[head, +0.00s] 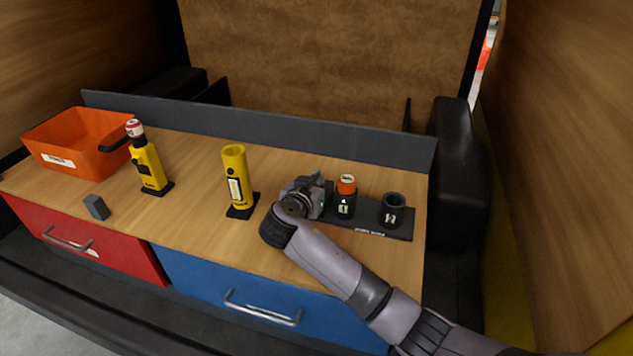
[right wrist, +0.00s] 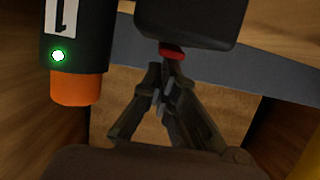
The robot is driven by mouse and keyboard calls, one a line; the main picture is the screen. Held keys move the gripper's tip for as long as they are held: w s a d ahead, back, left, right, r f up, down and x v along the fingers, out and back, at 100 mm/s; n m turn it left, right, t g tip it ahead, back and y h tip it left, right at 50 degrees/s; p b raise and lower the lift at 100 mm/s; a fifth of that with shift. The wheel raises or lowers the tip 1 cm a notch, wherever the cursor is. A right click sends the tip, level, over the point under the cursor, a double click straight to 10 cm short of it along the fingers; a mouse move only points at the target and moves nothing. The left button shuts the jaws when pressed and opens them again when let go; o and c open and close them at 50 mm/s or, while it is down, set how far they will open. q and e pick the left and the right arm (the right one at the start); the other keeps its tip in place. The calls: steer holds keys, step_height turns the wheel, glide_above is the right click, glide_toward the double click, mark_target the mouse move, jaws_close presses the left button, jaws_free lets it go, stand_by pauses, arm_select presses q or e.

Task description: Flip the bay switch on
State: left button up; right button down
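In the right wrist view, which looks turned over, a dark box (right wrist: 190,22) carries a small red switch piece (right wrist: 172,51). My right gripper (right wrist: 165,72) has its fingertips drawn together right beside this red piece; I cannot tell whether they touch it. In the head view my right gripper (head: 316,180) is at the left end of a black base plate (head: 405,232) and largely hides the box there. The red piece does not show in that view. I cannot make out the switch's position. My left gripper is out of view.
On the plate, a black holder marked 1 (head: 346,208) contains an orange-topped cylinder (head: 347,184) and shows a green light; holder 2 (head: 392,211) looks empty. Two yellow holders (head: 236,180) (head: 149,168), a grey block (head: 97,207) and an orange bin (head: 65,137) stand further left.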

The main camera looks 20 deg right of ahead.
steer(key=shift+f, duration=0.15)
steer(key=shift+w+d+r, duration=0.25)
steer(key=shift+w+d, duration=0.2)
steer(key=shift+w, duration=0.15)
steer(key=shift+r, duration=0.15)
